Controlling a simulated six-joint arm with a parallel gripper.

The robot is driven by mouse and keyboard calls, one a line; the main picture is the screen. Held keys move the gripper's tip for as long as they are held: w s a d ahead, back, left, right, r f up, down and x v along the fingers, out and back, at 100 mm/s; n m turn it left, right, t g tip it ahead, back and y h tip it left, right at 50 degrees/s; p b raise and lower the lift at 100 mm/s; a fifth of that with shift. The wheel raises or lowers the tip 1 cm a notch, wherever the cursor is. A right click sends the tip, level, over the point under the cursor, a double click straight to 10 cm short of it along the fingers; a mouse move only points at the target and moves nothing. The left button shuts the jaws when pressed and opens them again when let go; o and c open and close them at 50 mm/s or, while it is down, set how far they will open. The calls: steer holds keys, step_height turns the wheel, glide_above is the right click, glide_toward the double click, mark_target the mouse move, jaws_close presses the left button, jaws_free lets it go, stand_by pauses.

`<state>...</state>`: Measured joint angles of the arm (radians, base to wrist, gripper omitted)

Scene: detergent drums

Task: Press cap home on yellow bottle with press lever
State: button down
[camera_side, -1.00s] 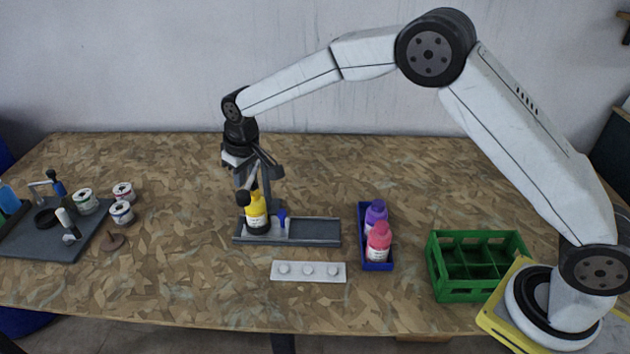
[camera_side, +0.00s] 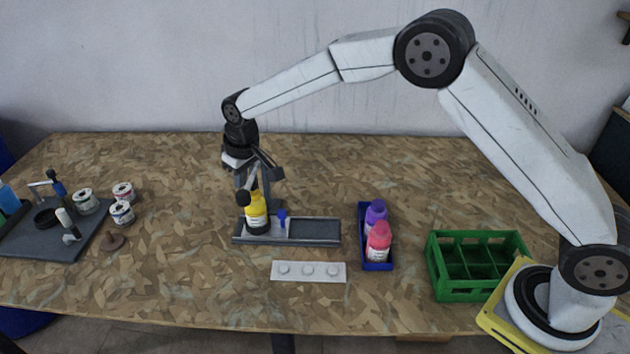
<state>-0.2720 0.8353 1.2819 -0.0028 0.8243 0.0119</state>
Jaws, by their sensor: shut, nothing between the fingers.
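The yellow bottle (camera_side: 256,212) stands upright in the left part of the grey press base (camera_side: 315,231). Its top is partly hidden, so I cannot tell how its cap sits. The press lever (camera_side: 248,187) ends in a black knob (camera_side: 243,198) just left of the bottle's upper part. My gripper (camera_side: 241,182) points down over the press, above and left of the bottle. It is shut and empty; its fingertips are partly hidden behind the lever, and I cannot tell whether they touch it.
A small blue peg (camera_side: 282,218) stands right of the bottle. A white strip (camera_side: 308,271) with white caps lies in front. A blue tray (camera_side: 377,265) holds a purple and a pink bottle. A green crate (camera_side: 477,266) stands at right. Small tubs (camera_side: 122,212) and a dark board are at left.

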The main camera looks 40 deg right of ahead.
mark_target(243, 197)
steer(key=shift+f, duration=0.3)
steer(key=shift+f, duration=0.35)
steer(key=shift+f, duration=0.3)
steer(key=shift+s+a+f, duration=0.2)
steer(key=shift+f, duration=0.6)
steer(key=shift+s+a+f, duration=0.15)
steer(key=shift+s+f, duration=0.05)
steer(key=shift+f, duration=0.6)
steer(key=shift+r, duration=0.1)
steer(key=shift+w+d+r, duration=0.2)
steer(key=shift+r, duration=0.65)
steer(key=shift+w+d+r, duration=0.15)
steer(key=shift+r, duration=0.85)
steer(key=shift+r, duration=0.85)
steer(key=shift+r, duration=0.15)
